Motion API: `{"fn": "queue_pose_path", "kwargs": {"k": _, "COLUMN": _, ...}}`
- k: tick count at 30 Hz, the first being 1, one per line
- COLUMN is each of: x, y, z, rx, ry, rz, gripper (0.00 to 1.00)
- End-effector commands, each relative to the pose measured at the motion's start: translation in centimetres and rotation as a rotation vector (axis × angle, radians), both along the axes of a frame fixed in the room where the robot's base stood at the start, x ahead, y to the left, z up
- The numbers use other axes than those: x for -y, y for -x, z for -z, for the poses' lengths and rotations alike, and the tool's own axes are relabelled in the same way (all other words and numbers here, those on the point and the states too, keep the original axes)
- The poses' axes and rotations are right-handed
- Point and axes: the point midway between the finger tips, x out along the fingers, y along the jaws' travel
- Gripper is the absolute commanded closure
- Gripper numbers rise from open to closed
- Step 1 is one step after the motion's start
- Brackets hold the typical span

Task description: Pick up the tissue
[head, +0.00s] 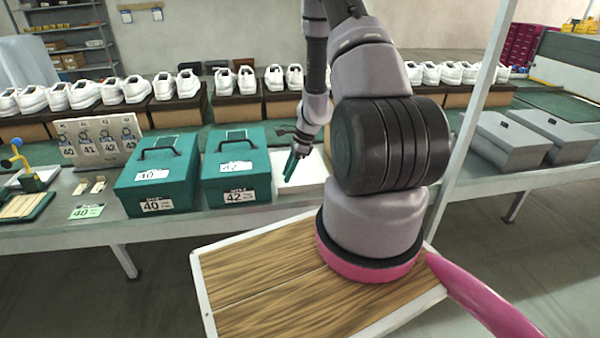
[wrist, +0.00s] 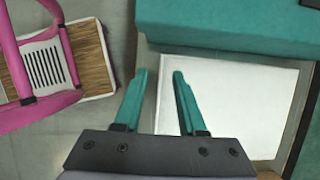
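A flat white rectangle (wrist: 243,98), which looks like the tissue, lies beneath and to the right of my gripper (wrist: 160,73) in the wrist view. It also shows as a white patch on the table in the head view (head: 308,172), partly hidden by my arm. My gripper has two teal fingers, spread apart with nothing between them. In the head view my gripper (head: 291,165) points down over the white patch's left part, beside the teal box marked 42. The height of the gap to the tissue is hard to tell.
The teal box marked 42 (head: 236,168) and the one marked 40 (head: 158,178) stand left of the tissue. White shoes (head: 163,85) line the shelf behind. Grey boxes (head: 510,138) stand at the right. A teal box edge (wrist: 235,25) borders the tissue in the wrist view.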

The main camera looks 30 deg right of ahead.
Motion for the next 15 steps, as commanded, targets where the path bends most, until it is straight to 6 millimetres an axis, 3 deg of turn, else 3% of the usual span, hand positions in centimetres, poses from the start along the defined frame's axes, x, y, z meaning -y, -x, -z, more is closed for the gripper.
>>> {"fn": "queue_pose_path", "kwargs": {"k": 10, "x": -1.3, "y": -0.6, "z": 4.1, "rx": -0.001, "ry": -0.001, "rz": 0.000, "gripper": 0.60}}
{"fn": "queue_pose_path", "kwargs": {"k": 15, "x": -1.7, "y": -0.8, "z": 5.0, "rx": 0.001, "ry": 0.000, "rz": 0.000, "gripper": 0.60}}
